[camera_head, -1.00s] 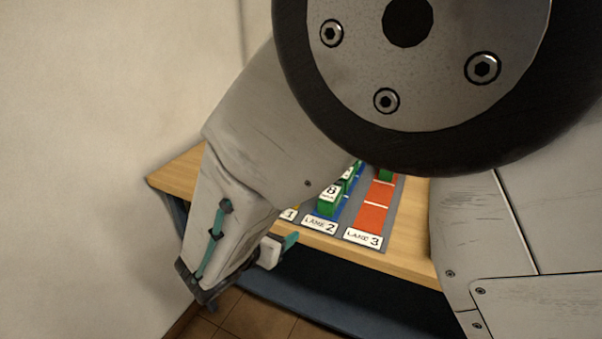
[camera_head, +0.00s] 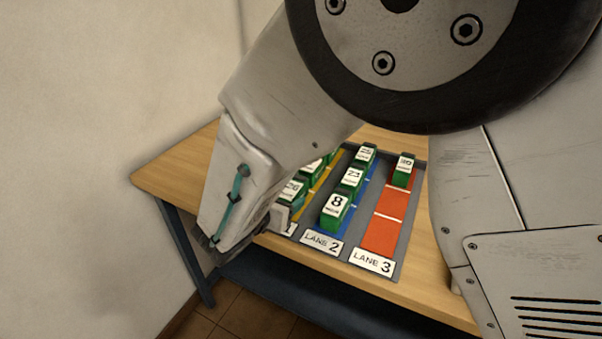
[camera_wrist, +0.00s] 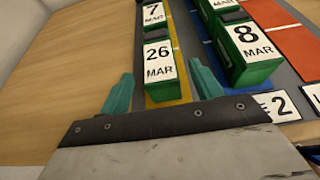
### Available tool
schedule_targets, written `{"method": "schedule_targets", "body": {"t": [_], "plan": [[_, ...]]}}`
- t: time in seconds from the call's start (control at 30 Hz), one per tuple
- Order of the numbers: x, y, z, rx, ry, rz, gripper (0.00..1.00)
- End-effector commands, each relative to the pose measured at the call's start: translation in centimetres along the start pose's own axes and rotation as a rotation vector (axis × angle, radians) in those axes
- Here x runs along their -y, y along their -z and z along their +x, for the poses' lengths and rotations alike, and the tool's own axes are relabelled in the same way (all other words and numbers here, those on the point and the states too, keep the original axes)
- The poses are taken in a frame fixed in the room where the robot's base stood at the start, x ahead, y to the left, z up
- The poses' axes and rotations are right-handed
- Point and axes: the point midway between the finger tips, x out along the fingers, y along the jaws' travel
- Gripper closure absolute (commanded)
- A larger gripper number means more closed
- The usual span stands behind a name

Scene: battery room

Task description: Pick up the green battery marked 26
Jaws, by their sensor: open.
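The green battery marked 26 (camera_wrist: 161,78) stands at the front of the yellow lane in the wrist view, its white label reading 26 MAR. It also shows in the head view (camera_head: 293,191), partly hidden behind my arm. My gripper (camera_wrist: 160,92) is open, with one teal finger to the left of the battery's near end and the other to its right. No contact with the battery is visible. In the head view most of my gripper is hidden by my own arm.
Battery 7 (camera_wrist: 153,12) stands behind 26 in the same lane. Battery 8 (camera_wrist: 248,50) stands close to the right finger, in the blue lane (camera_head: 345,215). The red lane (camera_head: 381,234) is mostly empty, with a battery (camera_head: 403,172) at its back. Bare table lies left of the lanes.

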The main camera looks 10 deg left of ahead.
Motion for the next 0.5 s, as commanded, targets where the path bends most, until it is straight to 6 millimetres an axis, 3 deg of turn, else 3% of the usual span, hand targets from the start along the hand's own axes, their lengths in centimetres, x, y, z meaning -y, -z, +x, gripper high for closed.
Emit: {"method": "schedule_targets", "body": {"t": [0.5], "plan": [[0.0, 0.2, 5.8, -0.001, 0.0, 0.001, 0.35]]}}
